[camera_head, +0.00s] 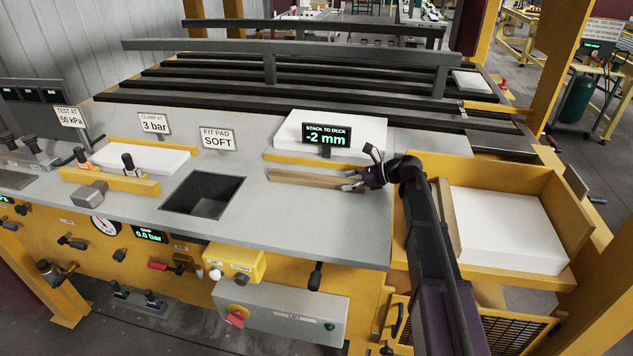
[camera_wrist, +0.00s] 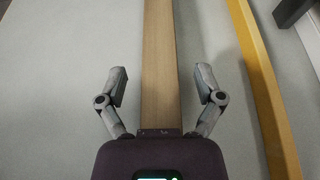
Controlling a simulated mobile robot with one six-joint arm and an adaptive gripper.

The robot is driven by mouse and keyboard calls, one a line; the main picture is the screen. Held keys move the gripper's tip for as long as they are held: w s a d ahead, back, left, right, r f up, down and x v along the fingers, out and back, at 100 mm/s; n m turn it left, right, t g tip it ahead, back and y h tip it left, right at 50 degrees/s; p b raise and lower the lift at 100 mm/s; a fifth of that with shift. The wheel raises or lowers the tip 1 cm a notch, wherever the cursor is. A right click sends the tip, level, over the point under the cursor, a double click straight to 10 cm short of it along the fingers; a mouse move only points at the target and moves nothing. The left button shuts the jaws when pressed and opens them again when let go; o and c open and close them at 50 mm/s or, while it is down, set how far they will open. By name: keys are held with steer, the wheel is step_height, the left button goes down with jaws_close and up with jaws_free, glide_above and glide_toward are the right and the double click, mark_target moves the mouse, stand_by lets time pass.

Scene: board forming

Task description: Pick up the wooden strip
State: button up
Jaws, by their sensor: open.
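The wooden strip (camera_head: 305,179) is a long, flat, light-brown piece lying on the grey deck (camera_head: 325,225) in the head view. My gripper (camera_head: 357,180) is at the strip's right end. In the wrist view the strip (camera_wrist: 159,60) runs lengthwise up the middle, between the two open fingers of my gripper (camera_wrist: 160,88). Clear gaps show between each finger and the strip's edges. The strip's near end is hidden by my gripper's body. I cannot tell the exact height of the fingers above the deck.
A yellow rail (camera_head: 300,161) lies just behind the strip; it also shows in the wrist view (camera_wrist: 262,85). A white board stack (camera_head: 350,130) and a display (camera_head: 327,135) stand behind it. A square opening (camera_head: 203,195) is left. A yellow-sided tray (camera_head: 567,215) holds white boards at right.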

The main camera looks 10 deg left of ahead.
jaws_close()
steer(key=shift+r, duration=0.15)
stand_by(0.4)
step_height(320, 180, up, 3)
steer(key=p, duration=0.3)
steer(key=s+a, duration=0.2)
steer(key=s, duration=0.3)
steer(key=s+a+r+p, duration=0.1)
steer(key=s+a, duration=0.1)
steer(key=s, duration=0.3)
steer(key=s+a+p, duration=0.1)
steer(key=s+a, duration=0.1)
steer(key=s, duration=0.2)
steer(key=shift+s+a+r, duration=0.15)
steer(key=shift+s+r, duration=0.2)
steer(key=shift+s, duration=0.05)
